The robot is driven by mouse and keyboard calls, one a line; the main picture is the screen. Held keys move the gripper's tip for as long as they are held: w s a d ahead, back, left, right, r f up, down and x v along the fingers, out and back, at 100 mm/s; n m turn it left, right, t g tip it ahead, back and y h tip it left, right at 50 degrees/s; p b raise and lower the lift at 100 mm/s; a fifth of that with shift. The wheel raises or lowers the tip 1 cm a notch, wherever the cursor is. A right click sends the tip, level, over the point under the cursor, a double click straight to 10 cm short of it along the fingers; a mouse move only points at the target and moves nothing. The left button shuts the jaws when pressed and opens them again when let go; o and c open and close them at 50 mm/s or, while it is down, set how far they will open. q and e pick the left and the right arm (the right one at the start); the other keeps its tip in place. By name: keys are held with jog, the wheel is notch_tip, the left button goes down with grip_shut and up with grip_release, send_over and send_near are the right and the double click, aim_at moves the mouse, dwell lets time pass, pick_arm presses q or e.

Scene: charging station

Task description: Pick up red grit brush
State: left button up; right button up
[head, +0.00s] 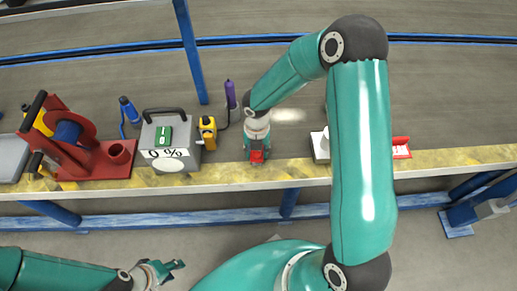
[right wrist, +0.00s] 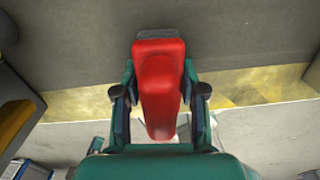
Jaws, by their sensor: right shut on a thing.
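The red brush (right wrist: 158,85) sits between the two fingers of my right gripper (right wrist: 160,98) in the right wrist view, its long side running away from the palm. In the head view the red brush (head: 257,156) shows as a small red patch under my right gripper (head: 257,146), at the yellow front edge of the bench. My right gripper is shut on it. Its bristles are not visible, and I cannot tell whether it touches the bench. My left gripper (head: 172,270) is open and empty, low in front of the bench.
A purple-handled tool (head: 230,95) stands behind. A red-and-white item (head: 402,148) lies at right, partly behind my right arm.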

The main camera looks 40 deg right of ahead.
jog(key=shift+r, duration=0.1)
notch_tip(320, 180, up, 20)
jog(key=p, duration=0.5)
